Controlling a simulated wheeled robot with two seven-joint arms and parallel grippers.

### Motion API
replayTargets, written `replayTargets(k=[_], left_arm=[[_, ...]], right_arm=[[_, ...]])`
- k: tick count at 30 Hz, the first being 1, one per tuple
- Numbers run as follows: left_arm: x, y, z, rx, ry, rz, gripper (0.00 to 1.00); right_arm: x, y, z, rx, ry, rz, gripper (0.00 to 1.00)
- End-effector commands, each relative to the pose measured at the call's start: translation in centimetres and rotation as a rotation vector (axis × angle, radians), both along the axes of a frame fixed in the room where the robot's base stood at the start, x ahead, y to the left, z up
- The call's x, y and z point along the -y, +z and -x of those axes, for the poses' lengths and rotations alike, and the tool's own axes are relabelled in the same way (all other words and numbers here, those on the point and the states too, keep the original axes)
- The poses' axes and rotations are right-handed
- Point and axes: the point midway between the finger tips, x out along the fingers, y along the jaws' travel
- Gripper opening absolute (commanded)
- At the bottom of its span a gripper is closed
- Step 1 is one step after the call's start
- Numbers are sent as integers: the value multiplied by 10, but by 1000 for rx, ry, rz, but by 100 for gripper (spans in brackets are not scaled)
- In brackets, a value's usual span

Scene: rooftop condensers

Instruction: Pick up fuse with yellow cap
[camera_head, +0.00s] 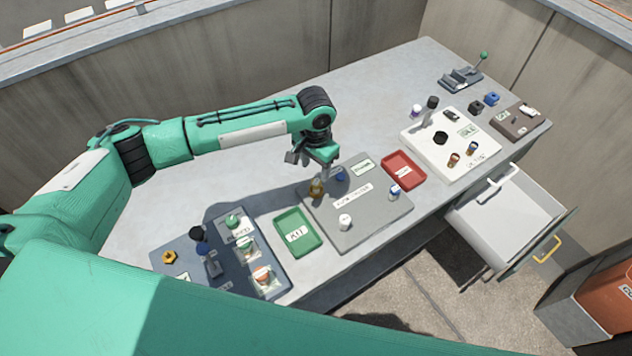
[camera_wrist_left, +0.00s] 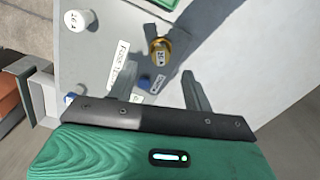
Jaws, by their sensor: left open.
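The fuse with the yellow cap (camera_head: 317,187) stands on the grey mat (camera_head: 372,222), near its left back edge. In the left wrist view this fuse (camera_wrist_left: 160,50) shows from above, with a yellow ring and a pale label, just ahead of the fingertips. My left gripper (camera_head: 324,172) hangs pointing down, close to and slightly right of the fuse. Its two fingers (camera_wrist_left: 160,80) are apart, with nothing gripped. A blue-capped fuse (camera_head: 340,175) stands beside the gripper; it also shows between the fingers in the wrist view (camera_wrist_left: 145,81). My right gripper is not in view.
A white fuse (camera_head: 345,222) and another blue one (camera_head: 394,191) stand on the mat. A green tray (camera_head: 280,222) and a red tray (camera_head: 404,170) flank it. A white board (camera_head: 425,148) holds several parts. A drawer (camera_head: 500,215) is open.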

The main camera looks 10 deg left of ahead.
Motion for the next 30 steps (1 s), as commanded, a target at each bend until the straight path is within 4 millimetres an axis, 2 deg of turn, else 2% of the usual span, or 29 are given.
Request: replayTargets(k=[4,10,16,21,29,30], left_arm=[[1,-20,0,-1,1,0,51],[0,-31,-1,0,1,0,51],[1,-54,-4,-1,1,-2,51],[1,-76,-4,-2,1,-1,51],[1,-81,-4,0,0,1,51],[1,-80,-4,0,0,1,47]], right_arm=[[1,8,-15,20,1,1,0],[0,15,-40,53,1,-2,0],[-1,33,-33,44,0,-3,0],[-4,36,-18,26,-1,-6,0],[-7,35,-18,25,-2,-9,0],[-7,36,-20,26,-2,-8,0]])
